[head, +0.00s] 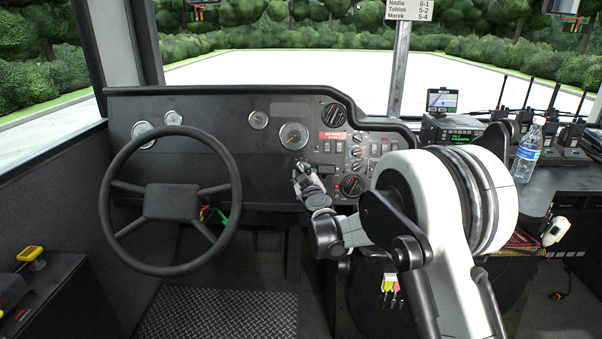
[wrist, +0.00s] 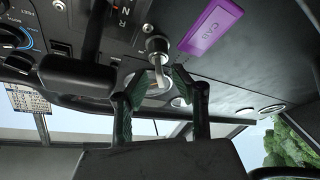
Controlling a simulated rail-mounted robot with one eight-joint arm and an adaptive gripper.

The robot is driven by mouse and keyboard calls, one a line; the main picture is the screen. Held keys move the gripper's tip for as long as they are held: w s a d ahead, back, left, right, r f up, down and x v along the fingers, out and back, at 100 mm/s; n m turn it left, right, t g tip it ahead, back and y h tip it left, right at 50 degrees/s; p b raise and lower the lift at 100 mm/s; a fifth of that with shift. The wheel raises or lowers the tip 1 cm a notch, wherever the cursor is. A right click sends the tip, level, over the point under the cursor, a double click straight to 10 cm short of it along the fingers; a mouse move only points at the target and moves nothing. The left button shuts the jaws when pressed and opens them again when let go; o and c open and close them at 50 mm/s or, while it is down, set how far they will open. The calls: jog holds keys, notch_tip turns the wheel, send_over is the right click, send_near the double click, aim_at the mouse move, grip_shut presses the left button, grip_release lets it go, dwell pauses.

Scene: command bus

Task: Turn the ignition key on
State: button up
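The ignition key (wrist: 158,76) sticks out of a round metal switch (wrist: 156,46) on the dark dashboard in the wrist view. A purple tag (wrist: 211,27) marked CAB shows beside the switch. My gripper (wrist: 158,78) is open, with its green-padded fingers on either side of the key and gaps showing between fingers and key. In the head view my gripper (head: 302,172) is at the dashboard's lower edge, right of the steering wheel. There the key is hidden or too small to make out.
The steering wheel (head: 171,202) stands left of my gripper. Knobs and switches (head: 352,185) crowd the panel to its right. In the wrist view a dark lever (wrist: 93,35) lies left of the key. A water bottle (head: 527,150) stands on the right console.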

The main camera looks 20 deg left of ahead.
jog(key=shift+x, duration=1.15)
jog(key=shift+c, duration=0.6)
grip_shut()
